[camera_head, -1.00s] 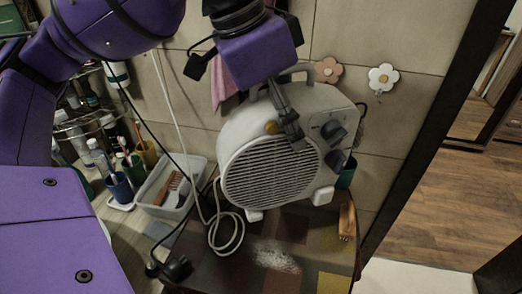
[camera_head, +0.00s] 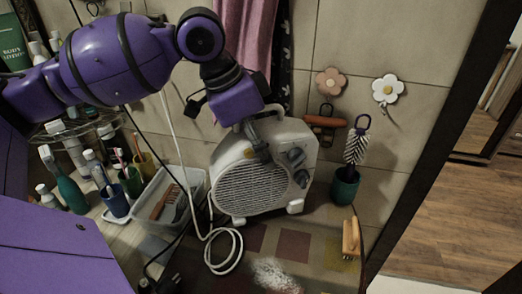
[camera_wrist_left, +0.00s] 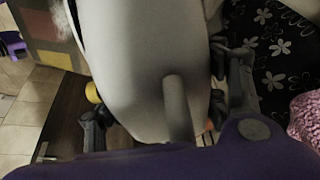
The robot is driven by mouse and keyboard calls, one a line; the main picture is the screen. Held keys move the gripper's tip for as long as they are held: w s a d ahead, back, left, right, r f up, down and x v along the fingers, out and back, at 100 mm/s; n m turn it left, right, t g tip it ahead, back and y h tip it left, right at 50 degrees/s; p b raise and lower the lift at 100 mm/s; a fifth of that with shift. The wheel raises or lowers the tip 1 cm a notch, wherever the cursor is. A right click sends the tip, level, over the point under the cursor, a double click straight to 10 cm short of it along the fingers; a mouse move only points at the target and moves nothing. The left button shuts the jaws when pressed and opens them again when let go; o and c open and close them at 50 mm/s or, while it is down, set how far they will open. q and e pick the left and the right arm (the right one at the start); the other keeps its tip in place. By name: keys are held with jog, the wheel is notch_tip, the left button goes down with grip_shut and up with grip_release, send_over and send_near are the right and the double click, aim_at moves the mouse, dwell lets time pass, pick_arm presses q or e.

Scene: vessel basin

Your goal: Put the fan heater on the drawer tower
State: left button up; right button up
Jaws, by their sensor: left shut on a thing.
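The fan heater (camera_head: 255,180) is white and boxy, with a round slatted front grille, two dark knobs on its right and a loop handle on top. In the left wrist view the white heater body (camera_wrist_left: 140,70) fills the space between the finger parts. I cannot tell for certain whether the patterned top belongs to the drawer tower. My right gripper is not in view.
A clear bin (camera_head: 157,196) with brushes stands close left of the heater, and a green cup (camera_head: 345,187) with a brush close right. A wooden brush (camera_head: 351,238) lies at front right. A white cable (camera_head: 222,250) loops in front. Tiled wall stands behind.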

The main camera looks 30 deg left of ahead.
pick_arm(q)
jog(key=shift+f, duration=0.55)
jog(key=o, duration=2.1)
jog(key=shift+f, duration=0.2)
